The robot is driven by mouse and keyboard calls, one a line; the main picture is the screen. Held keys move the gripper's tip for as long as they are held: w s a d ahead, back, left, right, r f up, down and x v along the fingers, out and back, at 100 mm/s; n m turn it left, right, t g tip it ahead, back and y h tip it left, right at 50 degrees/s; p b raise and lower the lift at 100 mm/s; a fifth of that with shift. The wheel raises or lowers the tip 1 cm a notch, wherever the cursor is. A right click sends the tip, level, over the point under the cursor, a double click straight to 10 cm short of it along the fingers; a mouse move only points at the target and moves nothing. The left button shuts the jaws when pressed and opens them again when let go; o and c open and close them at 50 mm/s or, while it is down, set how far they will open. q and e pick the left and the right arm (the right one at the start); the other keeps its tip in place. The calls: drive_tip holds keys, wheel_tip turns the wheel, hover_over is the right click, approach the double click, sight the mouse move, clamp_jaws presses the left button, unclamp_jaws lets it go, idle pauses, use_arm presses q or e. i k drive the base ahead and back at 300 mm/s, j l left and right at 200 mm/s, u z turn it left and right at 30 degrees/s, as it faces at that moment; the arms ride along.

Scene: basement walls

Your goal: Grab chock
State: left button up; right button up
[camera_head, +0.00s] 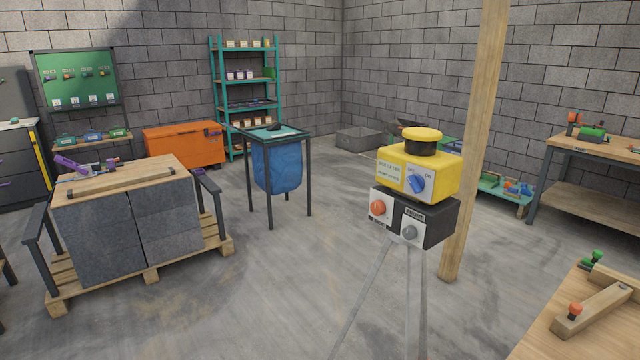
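No thing in view can be clearly told as the chock. A light wooden block with an orange knob (592,310) lies on the wooden bench top at the lower right, with a small green-knobbed piece (594,259) behind it. A purple tool-like object (70,164) lies on the wooden board on top of the grey blocks at the left; it is too small to identify. Neither of my grippers shows in the camera_head view.
A yellow and black control box (418,173) on a tripod stands close in front, beside a wooden post (474,140). Grey blocks (98,243) sit on a pallet at left. A blue-bagged stand (278,166), orange chest (180,145) and teal shelf (246,88) are behind. Middle floor is open.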

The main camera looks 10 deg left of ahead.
sight(275, 126)
drive_tip(key=i+j+u, duration=0.65)
drive_tip(key=i, duration=0.4)
drive_tip(key=i+u, duration=0.35)
drive_tip(key=i, duration=1.6)
drive_tip(key=i+z, duration=0.5)
drive_tip(key=i+j+z, duration=0.2)
drive_tip(key=i+z, duration=0.3)
drive_tip(key=i+l+z, duration=0.1)
drive_tip(key=i+z, duration=0.95)
drive_tip(key=i+l+u, duration=0.2)
drive_tip(key=i, duration=0.25)
drive_tip(key=i+u, duration=0.2)
drive_tip(key=i, duration=0.25)
